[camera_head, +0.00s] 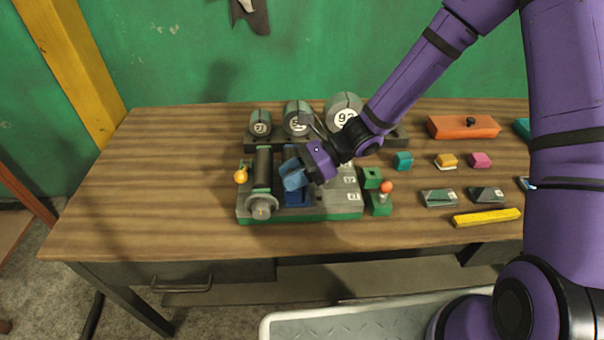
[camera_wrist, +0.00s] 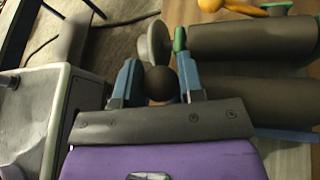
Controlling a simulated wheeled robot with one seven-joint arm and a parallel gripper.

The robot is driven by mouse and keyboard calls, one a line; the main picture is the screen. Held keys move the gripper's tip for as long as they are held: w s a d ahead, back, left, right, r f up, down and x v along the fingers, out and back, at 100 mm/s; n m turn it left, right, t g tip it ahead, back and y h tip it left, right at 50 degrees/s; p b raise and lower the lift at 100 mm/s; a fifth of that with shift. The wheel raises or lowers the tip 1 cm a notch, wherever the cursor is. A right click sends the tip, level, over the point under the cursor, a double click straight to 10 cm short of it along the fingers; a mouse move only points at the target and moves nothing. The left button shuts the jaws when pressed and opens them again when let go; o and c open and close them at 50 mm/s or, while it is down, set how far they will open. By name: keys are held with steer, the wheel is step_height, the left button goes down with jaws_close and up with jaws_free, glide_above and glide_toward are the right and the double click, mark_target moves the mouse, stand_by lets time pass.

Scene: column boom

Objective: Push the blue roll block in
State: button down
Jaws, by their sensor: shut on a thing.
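The blue roll block (camera_head: 298,200) sits on the grey and green machine base (camera_head: 330,213), right of the dark fixed roll (camera_head: 263,168). My gripper (camera_head: 292,172), with blue fingers, is over the block and hides much of it in the head view. In the wrist view my gripper (camera_wrist: 160,80) is shut on a dark round knob (camera_wrist: 162,83) between its fingers. Two dark rolls lie side by side there, the fixed roll (camera_wrist: 250,38) and a nearer one (camera_wrist: 265,100), with a gap between them. A blue edge (camera_wrist: 288,133) shows under the nearer roll. The knob's link to the block is hidden.
Several numbered grey rolls (camera_head: 298,119) stand behind the base. An orange knob (camera_head: 241,176) is at its left, and a red-knobbed lever (camera_head: 386,187) at its right. Small blocks and a yellow bar (camera_head: 487,217) lie farther right. The table's left side is clear.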

steer(key=c, duration=0.8)
jaws_free()
steer(key=shift+o, duration=0.2)
steer(key=shift+d, duration=0.1)
steer(key=v, duration=1)
steer(key=shift+d, duration=0.3)
steer(key=shift+w+r, duration=0.1)
steer(key=s+d+r+n+t+h, duration=0.2)
steer(key=s+d+r+n+h, duration=0.2)
steer(key=s+d+r+n, duration=0.2)
steer(key=s+d+r+n+t+h, duration=0.3)
steer(key=s+d+r+n+h, duration=0.1)
steer(key=r, duration=0.7)
steer(key=s+d+r+n+t+h, duration=0.3)
steer(key=s+d+r+n+h, duration=0.2)
steer(key=s+d+r+n, duration=0.2)
steer(key=s+d+r, duration=0.1)
steer(key=s+r, duration=0.1)
steer(key=s, duration=0.1)
steer(key=shift+s+n, duration=0.2)
steer(key=shift+n, duration=0.1)
